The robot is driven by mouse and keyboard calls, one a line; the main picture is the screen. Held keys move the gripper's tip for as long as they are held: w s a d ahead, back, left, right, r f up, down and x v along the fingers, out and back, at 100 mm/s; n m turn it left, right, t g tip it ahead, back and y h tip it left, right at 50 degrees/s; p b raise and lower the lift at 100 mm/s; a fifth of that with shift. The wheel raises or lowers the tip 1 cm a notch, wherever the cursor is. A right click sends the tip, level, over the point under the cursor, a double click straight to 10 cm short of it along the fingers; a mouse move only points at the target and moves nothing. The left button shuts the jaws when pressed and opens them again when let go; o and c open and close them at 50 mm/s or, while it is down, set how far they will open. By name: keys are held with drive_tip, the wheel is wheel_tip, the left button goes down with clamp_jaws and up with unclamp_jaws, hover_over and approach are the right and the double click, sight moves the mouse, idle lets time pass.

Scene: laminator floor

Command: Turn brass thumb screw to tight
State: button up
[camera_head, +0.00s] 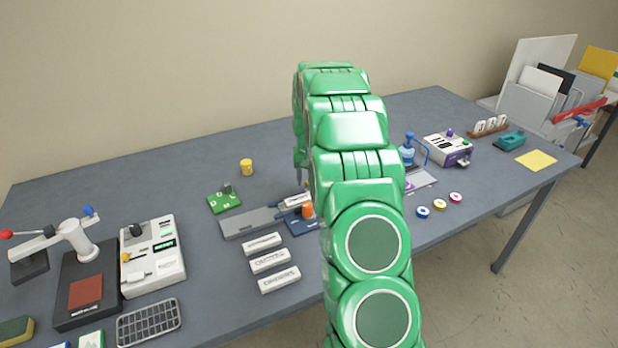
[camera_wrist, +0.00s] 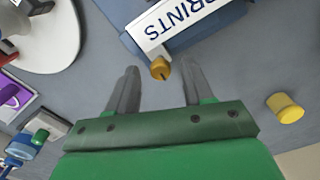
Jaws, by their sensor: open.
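The brass thumb screw (camera_wrist: 160,68) shows in the wrist view, at the edge of a blue fixture (camera_wrist: 205,38) beside a white block marked "PRINTS" (camera_wrist: 172,24). A dark slot or line shows on its head. My gripper (camera_wrist: 159,66) is open, with one grey finger on each side of the screw. In the head view my green arm hides most of the gripper and the screw, and the white block (camera_head: 298,200) shows just left of the arm.
A yellow cylinder (camera_wrist: 285,108) stands right of my gripper in the wrist view. In the head view, three white labelled blocks (camera_head: 268,261) lie in front of a grey plate (camera_head: 245,223). A green board (camera_head: 224,203) lies behind it. The table's back left is clear.

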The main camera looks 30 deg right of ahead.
clamp_jaws()
